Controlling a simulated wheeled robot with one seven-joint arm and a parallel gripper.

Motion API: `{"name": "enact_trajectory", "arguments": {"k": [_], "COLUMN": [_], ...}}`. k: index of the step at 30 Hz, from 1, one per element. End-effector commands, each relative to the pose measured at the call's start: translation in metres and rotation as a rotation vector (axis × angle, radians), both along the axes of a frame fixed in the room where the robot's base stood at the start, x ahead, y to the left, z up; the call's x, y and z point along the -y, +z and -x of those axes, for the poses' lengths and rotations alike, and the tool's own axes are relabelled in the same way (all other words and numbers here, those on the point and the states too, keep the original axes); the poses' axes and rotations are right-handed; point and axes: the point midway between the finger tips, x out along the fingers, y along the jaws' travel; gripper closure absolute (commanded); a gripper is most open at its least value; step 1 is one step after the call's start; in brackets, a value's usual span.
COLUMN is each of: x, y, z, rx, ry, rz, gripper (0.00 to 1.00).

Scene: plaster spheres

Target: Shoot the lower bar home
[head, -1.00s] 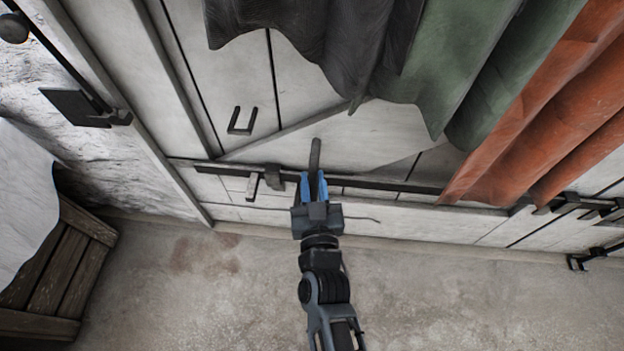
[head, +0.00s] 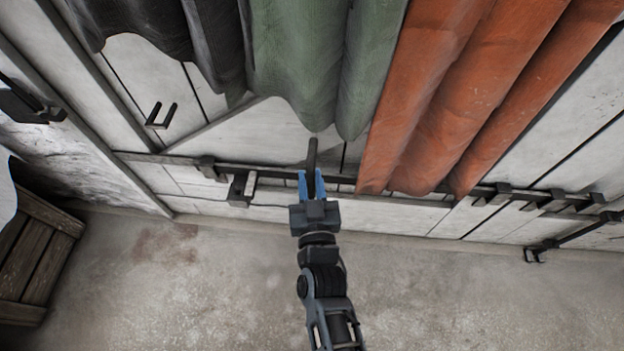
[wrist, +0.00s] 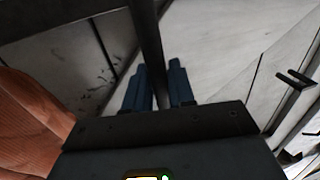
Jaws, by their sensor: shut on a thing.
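The lower bar (head: 275,173) is a long dark metal bar lying across the bottom of the pale plank door. Its dark round handle (head: 312,152) sticks up from it. My gripper (head: 311,184), with blue fingers, is shut on this handle. In the wrist view the handle (wrist: 150,50) passes between the fingers (wrist: 160,88), with a dark bar crossing the top left. Dark brackets (head: 500,194) stand at the right. The bar's stretch behind the orange cloth is hidden, so I cannot tell where its right end is.
Black, green (head: 310,60) and orange (head: 440,90) cloths hang over the door just above the handle. A wooden crate (head: 40,250) stands at the left by the wall. The concrete floor (head: 200,290) in front is clear.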

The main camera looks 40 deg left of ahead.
Motion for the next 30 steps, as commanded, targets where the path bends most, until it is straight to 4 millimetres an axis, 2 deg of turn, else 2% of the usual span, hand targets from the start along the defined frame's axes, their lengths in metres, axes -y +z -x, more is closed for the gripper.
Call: {"name": "enact_trajectory", "arguments": {"k": [1, 4, 5, 10, 24, 30], "x": [0.007, 0.008, 0.008, 0.007, 0.004, 0.017], "y": [-0.002, -0.002, -0.002, -0.002, -0.001, -0.001], "z": [-0.005, -0.006, -0.006, -0.006, -0.003, 0.011], "rx": [-0.001, -0.001, -0.001, -0.001, 0.0, -0.001], "ry": [-0.017, -0.019, -0.019, -0.017, -0.01, -0.01], "rz": [0.0, 0.0, 0.0, 0.0, 0.0, 0.001], "gripper": [1.0, 1.0, 0.75, 0.6, 0.6, 0.6]}}
